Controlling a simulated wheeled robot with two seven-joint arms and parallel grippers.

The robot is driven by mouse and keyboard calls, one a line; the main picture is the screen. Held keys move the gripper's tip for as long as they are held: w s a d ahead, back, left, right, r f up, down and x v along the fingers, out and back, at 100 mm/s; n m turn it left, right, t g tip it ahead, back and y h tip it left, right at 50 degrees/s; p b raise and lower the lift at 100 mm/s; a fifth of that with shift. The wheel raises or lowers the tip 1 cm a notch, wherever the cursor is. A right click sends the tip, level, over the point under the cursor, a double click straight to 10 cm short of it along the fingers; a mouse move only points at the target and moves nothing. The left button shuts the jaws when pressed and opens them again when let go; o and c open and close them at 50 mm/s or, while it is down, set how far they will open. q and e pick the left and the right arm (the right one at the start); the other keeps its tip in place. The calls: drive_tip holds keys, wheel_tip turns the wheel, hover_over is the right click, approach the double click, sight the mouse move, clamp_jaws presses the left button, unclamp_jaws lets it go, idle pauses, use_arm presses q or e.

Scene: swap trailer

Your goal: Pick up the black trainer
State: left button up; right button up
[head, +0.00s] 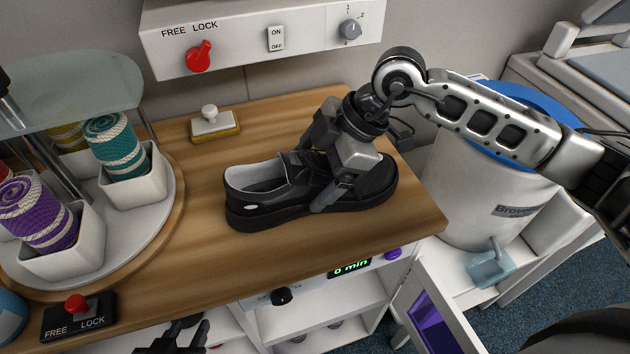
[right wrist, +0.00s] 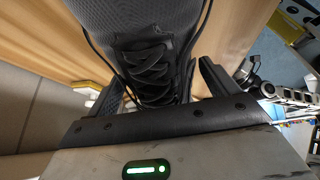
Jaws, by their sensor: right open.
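The black trainer (head: 262,208) lies upright on the wooden worktop, its opening to the left and its toe to the right. My right gripper (head: 314,178) is over the front half of the trainer from above. Its jaws are open, with one finger down along the near side and the other on the far side, partly hidden. In the right wrist view, the trainer's laced upper (right wrist: 150,72) lies between the two fingers (right wrist: 158,88). I cannot tell whether the fingers touch it. My left gripper (head: 188,336) is low at the bottom edge, empty, with its fingers apart.
A round stand (head: 160,215) with white cups of rolled towels is at the left. A yellow-based block with a white knob (head: 214,124) is behind the trainer. A switch panel (head: 235,58) hangs above. A white blue-topped drum (head: 470,190) stands right.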

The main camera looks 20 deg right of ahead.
drive_tip(key=c, duration=1.2)
drive_tip(key=shift+c, duration=0.3)
drive_tip(key=shift+r, duration=0.15)
